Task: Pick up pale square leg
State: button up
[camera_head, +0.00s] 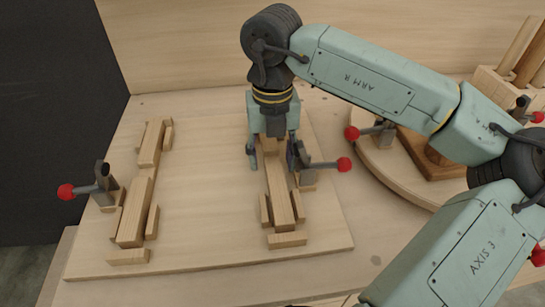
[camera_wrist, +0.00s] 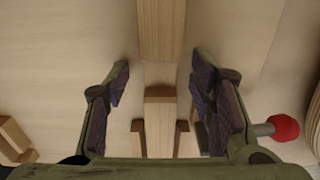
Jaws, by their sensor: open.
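A pale square leg (camera_head: 279,193) lies lengthwise in the right-hand fixture on the board, between low wooden guide blocks. Its far end is hidden under my gripper. My gripper (camera_head: 271,155) points down over the far part of this fixture, with its fingers apart. In the wrist view my open gripper (camera_wrist: 163,95) shows its dark finger pads on both sides of a pale wooden piece (camera_wrist: 160,120), touching neither side of it. A wider pale bar (camera_wrist: 161,30) shows at the top of that view. I cannot tell how these two pieces join.
A second pale bar (camera_head: 137,215) lies in the left fixture. Red-knobbed clamps (camera_head: 344,164) (camera_head: 66,191) stand beside both fixtures. A rack (camera_head: 500,88) with upright dowels is at the back right. The board (camera_head: 205,190) is bare between the fixtures.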

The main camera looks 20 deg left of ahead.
grip_shut()
dwell(0.6)
